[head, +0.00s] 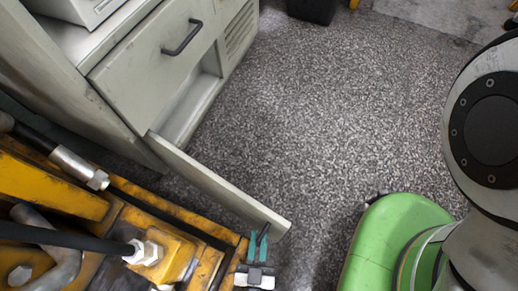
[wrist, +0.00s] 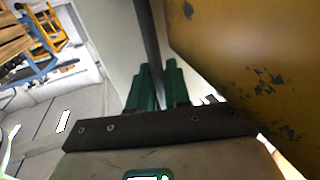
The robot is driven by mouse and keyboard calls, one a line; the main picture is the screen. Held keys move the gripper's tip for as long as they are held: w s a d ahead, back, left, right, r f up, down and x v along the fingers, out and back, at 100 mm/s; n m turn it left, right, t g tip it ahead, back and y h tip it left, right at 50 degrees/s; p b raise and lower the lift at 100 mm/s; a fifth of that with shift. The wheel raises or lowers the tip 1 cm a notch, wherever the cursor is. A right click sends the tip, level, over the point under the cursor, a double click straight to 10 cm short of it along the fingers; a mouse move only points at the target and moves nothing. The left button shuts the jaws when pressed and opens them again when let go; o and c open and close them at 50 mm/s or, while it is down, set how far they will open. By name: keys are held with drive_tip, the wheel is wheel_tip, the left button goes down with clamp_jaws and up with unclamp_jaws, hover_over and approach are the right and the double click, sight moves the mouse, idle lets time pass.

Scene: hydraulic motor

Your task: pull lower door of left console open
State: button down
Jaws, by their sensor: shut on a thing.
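The left console (head: 110,75) is a pale grey cabinet at the upper left of the head view. Its lower door (head: 215,185) is swung well out, showing the open compartment (head: 190,105) behind it. My gripper (head: 260,243) is at the door's free end, on the side facing the yellow machine. In the wrist view its teal fingers (wrist: 157,88) are closed around a dark bar (wrist: 152,35) that looks like the door's handle. The pale door panel (wrist: 105,35) lies beside the fingers there. The fingers hide part of the bar.
A yellow machine (head: 110,225) with hoses and fittings fills the lower left, close beside my gripper; its yellow side (wrist: 240,60) also shows in the wrist view. An upper drawer (head: 150,60) is shut. Speckled floor (head: 330,110) to the right of the door is clear.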

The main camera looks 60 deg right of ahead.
drive_tip(key=c, duration=1.3)
unclamp_jaws()
drive_tip(key=shift+b+v, duration=0.45)
drive_tip(key=shift+v, duration=4.95)
drive_tip(key=shift+r, duration=0.1)
